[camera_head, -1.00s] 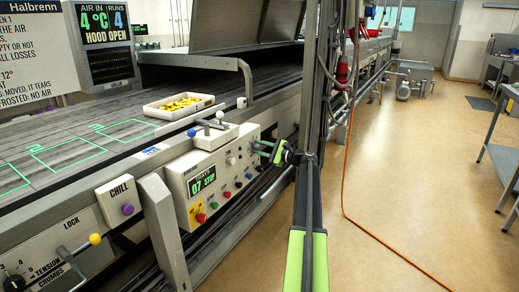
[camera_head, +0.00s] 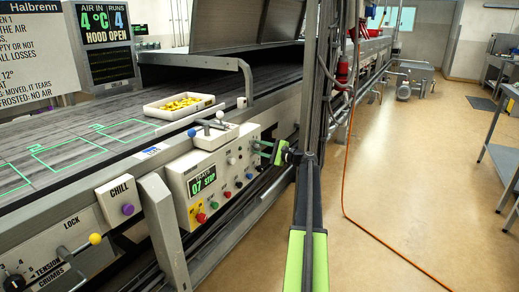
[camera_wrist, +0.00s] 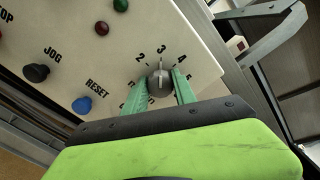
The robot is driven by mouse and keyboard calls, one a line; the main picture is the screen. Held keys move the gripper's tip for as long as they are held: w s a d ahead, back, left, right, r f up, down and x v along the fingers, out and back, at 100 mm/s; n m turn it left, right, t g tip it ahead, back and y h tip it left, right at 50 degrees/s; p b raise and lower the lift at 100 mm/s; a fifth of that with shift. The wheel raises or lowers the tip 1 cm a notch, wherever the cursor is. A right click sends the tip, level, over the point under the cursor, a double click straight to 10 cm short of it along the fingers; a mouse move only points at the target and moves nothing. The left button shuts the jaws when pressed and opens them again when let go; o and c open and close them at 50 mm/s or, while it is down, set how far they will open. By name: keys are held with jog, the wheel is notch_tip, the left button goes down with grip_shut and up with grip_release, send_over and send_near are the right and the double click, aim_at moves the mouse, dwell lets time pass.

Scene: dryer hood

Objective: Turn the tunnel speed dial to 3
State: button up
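The tunnel speed dial (camera_wrist: 160,83) is a round dark grey knob on the pale control panel, with printed numbers around it. Its light pointer line points up the picture at the 3. 2 and 4 show on either side; the lower numbers are partly hidden by my fingers. My gripper (camera_wrist: 162,82) has one green finger on each side of the knob, and both appear to touch it. In the head view my gripper (camera_head: 262,148) is at the right end of the control panel (camera_head: 205,178), where the dial itself is hard to make out.
Blue RESET (camera_wrist: 82,105) and black JOG (camera_wrist: 37,73) buttons sit left of the dial, with red and green buttons above. A grey metal rail (camera_wrist: 265,35) runs at the right. In the head view, a tray of yellow pieces (camera_head: 152,112) stands on the belt.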

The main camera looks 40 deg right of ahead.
jog(key=o, duration=0.4)
jog(key=v, duration=1.7)
jog(key=shift+s, duration=0.2)
jog(key=shift+f, duration=0.1)
